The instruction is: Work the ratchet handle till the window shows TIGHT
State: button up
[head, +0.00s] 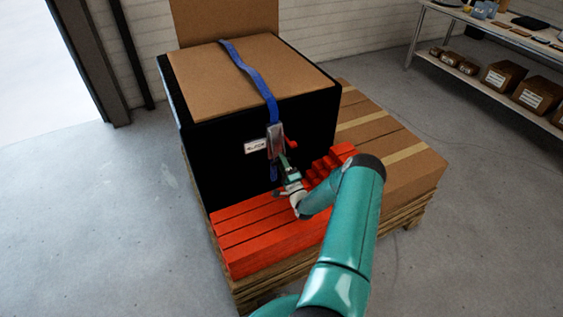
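A blue strap (252,73) runs over the cardboard top of a large black-sided box (215,125) and down its front face. A metal ratchet (275,140) sits on the strap at the front face, with a red part (292,143) at its right. A small white label or window (255,147) with dark lettering is left of the ratchet; the lettering is too small to read. My gripper (282,168) is just below the ratchet, close to the strap's lower end. Its fingers are small and partly hidden, so I cannot tell whether they hold the handle.
Red slabs (262,226) lie on the wooden pallet (262,286) in front of the box, and red stepped pieces (328,163) are to the right. Cardboard boxes (395,150) fill the pallet's right side. A shelf (490,84) with cartons stands at the back right. Floor at left is clear.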

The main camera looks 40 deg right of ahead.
jog(key=v, duration=1.3)
jog(key=shift+s, duration=0.25)
jog(key=c, duration=0.5)
jog(key=shift+r+n, duration=0.35)
jog(key=shift+n, duration=0.25)
grip_shut()
jog(key=s+a+r+n+g+y, duration=0.1)
jog(key=s+r+n+g, duration=0.3)
jog(key=r+n, duration=0.9)
jog(key=w+d+f+n, duration=0.1)
jog(key=w+f+n, duration=0.1)
jog(key=w, duration=0.4)
jog(key=w+d+f+n, duration=0.1)
jog(key=w+d+f, duration=0.1)
jog(key=w+f, duration=0.3)
jog(key=shift+w+d+n, duration=0.3)
jog(key=shift+w+n, duration=0.1)
jog(key=shift+w, duration=0.35)
